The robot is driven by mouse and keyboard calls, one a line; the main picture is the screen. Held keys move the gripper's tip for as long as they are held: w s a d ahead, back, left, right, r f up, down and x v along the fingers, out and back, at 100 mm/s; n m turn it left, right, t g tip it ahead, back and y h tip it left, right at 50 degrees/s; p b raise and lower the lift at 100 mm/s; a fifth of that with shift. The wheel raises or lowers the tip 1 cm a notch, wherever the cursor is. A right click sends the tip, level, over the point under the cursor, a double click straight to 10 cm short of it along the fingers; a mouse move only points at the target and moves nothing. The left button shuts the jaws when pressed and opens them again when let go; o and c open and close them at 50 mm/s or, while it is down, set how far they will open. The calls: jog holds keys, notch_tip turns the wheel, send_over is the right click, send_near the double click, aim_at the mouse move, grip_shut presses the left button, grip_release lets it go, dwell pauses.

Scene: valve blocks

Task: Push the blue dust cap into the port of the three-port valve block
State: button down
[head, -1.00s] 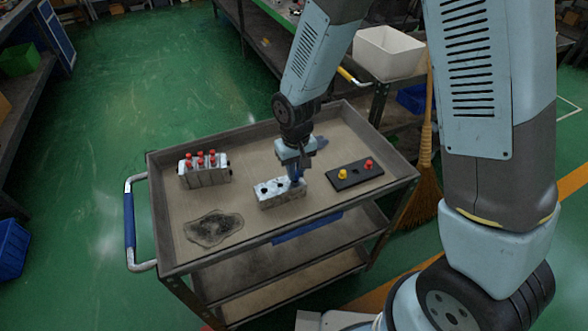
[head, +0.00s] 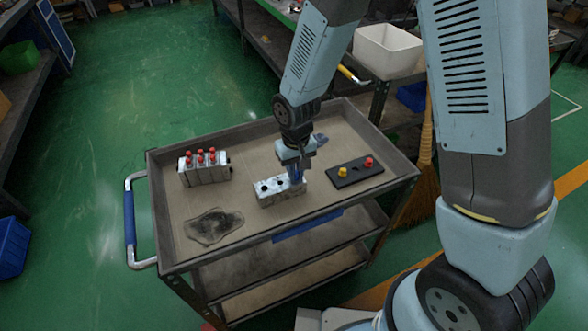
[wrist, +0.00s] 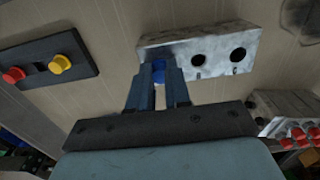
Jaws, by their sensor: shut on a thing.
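The three-port valve block (head: 278,196) is a grey metal block on the cart's top, and it also shows in the wrist view (wrist: 217,38). Two of its ports are open dark holes in the wrist view, one in the middle (wrist: 198,60) and one at the right (wrist: 237,54). My gripper (wrist: 158,76) is shut on the blue dust cap (wrist: 158,67) at the block's left end in that view. The fingers and cap hide the third port, so I cannot tell how deep the cap sits. In the head view my gripper (head: 296,176) is over the block's right end.
A black holder (head: 345,182) with a yellow cap (head: 343,172) and a red cap (head: 368,162) lies to the right. Another block (head: 205,175) with red caps stands at the left. A dark stain (head: 213,227) marks the cart (head: 250,143) top.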

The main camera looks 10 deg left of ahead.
jog(key=c, duration=1)
grip_release()
jog(key=shift+f, duration=0.1)
notch_tip(320, 180, up, 14)
jog(key=w+d+r+m+t, duration=0.1)
jog(key=w+d+r, duration=0.1)
jog(key=d+r, duration=0.65)
jog(key=s+d+r+m+t, duration=0.2)
jog(key=s+d+r, duration=0.4)
jog(key=d, duration=0.4)
jog(key=s+d+r+m+t, duration=0.2)
jog(key=s+d+r, duration=0.4)
jog(key=d, duration=0.5)
jog(key=shift+s+d+r+m+t, duration=0.3)
jog(key=shift+r+m, duration=0.05)
jog(key=shift+m, duration=0.25)
